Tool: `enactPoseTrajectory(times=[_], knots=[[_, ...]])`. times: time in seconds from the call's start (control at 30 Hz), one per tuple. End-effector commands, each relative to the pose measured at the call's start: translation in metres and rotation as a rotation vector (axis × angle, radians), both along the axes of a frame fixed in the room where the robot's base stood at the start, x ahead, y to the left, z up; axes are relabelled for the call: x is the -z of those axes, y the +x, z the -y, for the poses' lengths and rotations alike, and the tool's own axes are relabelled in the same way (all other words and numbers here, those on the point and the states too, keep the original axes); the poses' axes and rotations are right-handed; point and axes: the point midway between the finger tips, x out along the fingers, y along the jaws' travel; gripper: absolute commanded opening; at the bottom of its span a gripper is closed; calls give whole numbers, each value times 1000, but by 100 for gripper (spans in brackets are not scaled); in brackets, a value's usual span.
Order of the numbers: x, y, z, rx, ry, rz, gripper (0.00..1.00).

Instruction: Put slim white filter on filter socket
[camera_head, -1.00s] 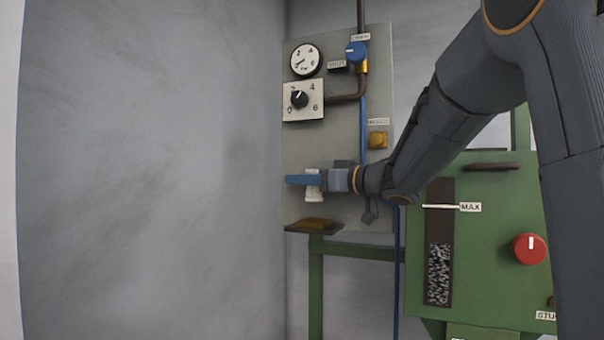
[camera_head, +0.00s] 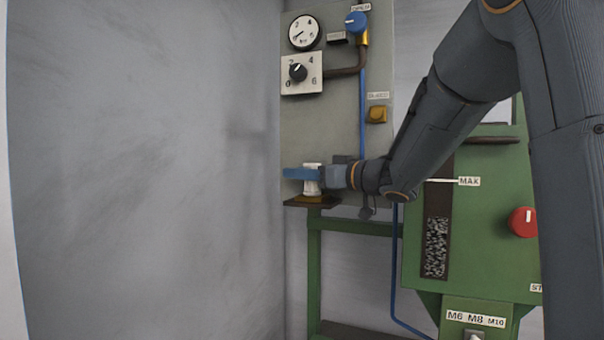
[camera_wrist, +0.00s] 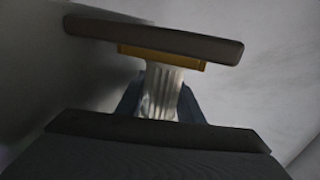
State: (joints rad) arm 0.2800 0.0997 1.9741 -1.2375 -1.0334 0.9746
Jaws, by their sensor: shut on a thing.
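My gripper (camera_head: 303,174) has blue fingers and is shut on the slim white filter (camera_head: 312,187), which stands upright. The filter's lower end is right at the brass-coloured filter socket (camera_head: 312,199) on a small dark brown shelf (camera_head: 292,203). In the wrist view the ribbed white filter (camera_wrist: 161,88) sits between the fingers. Its end meets the edge of the brass socket (camera_wrist: 190,62), with the dark shelf (camera_wrist: 150,37) beyond. I cannot tell whether the filter is seated or only touching.
A green machine (camera_head: 480,230) with a red knob (camera_head: 523,221) stands to the right. A grey wall is on the left.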

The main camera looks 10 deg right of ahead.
Motion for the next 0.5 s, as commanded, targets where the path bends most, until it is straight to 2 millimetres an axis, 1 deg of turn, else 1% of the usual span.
enactPoseTrajectory(times=[0.5], knots=[[8,0,0,-1,0,0,8]])
